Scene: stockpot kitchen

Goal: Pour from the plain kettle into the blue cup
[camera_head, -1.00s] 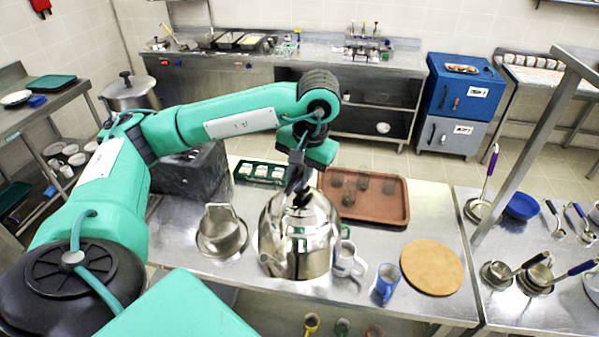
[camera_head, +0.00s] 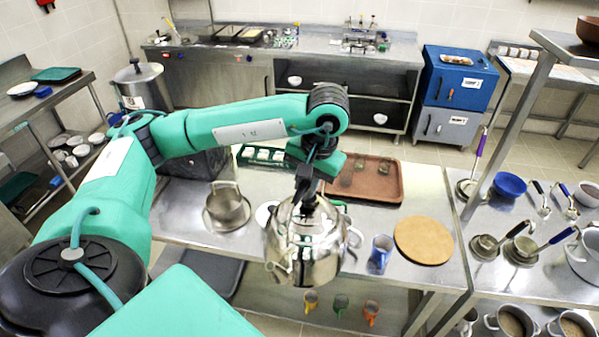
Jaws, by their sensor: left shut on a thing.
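The shiny plain kettle (camera_head: 303,250) hangs from my left gripper (camera_head: 306,205), which is shut on its top handle; the fingertips are hard to make out. The kettle looks roughly upright and overlaps the table's front edge in the picture. The blue cup (camera_head: 380,254) stands upright on the steel table to the right of the kettle, with a gap between them. Its inside is hard to see. My right gripper is not in view.
A round wooden board (camera_head: 423,240) lies right of the blue cup. A brown tray (camera_head: 385,192) with glasses lies behind. A steel pot (camera_head: 228,207) stands left of the kettle. A white plate (camera_head: 264,214) is partly hidden behind the kettle. A shelf post (camera_head: 512,130) rises at right.

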